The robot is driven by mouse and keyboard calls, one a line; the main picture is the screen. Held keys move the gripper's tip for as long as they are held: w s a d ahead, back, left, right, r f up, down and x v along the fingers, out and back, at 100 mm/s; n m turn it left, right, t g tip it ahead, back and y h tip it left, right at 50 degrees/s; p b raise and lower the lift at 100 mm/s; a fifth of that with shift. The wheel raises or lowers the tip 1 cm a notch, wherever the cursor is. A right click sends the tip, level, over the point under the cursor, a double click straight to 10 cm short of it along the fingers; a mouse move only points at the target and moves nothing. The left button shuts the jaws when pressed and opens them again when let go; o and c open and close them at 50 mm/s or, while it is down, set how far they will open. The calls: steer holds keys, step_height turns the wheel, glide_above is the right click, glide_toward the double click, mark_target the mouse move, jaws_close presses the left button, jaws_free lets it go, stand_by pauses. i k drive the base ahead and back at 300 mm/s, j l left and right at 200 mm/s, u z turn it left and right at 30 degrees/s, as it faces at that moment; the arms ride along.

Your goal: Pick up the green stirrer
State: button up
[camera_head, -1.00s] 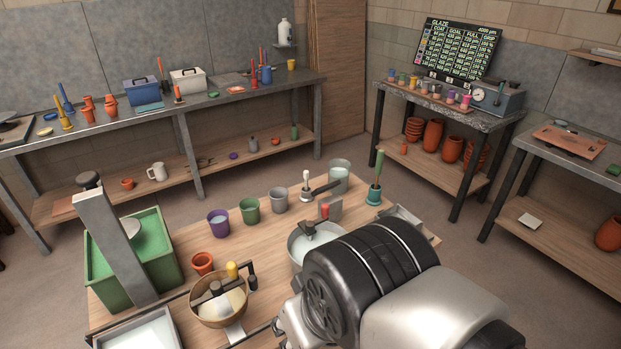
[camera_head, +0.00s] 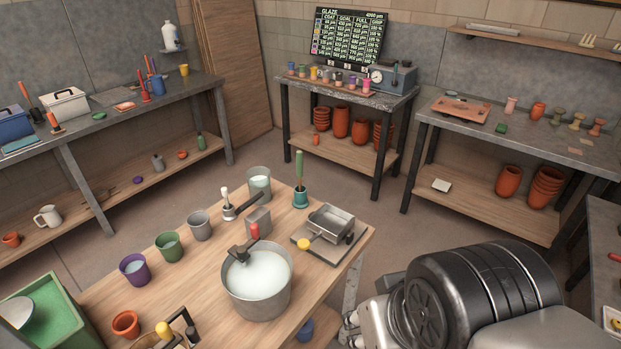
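The green stirrer (camera_head: 299,168) stands upright at the far right part of the wooden table, its long green handle pointing up. Its lower end sits in a small teal holder (camera_head: 300,197), so its tip is hidden. Thick black and silver links of my own arm fill the lower right of the view, to the right of the table.
A large pot of pale liquid (camera_head: 257,304) stands in front of the stirrer. A metal tray device (camera_head: 331,224) is close on its right, a grey cup (camera_head: 259,191) on its left. A glaze bench (camera_head: 348,99) stands behind, with open floor (camera_head: 335,188) between.

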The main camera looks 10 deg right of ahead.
mark_target(299, 154)
steer(key=u, duration=2.35)
steer(key=z, duration=2.3)
steer(key=i+l+u, duration=0.1)
steer(key=i+l, duration=1.35)
steer(key=i+j, duration=0.05)
steer(key=i, duration=0.05)
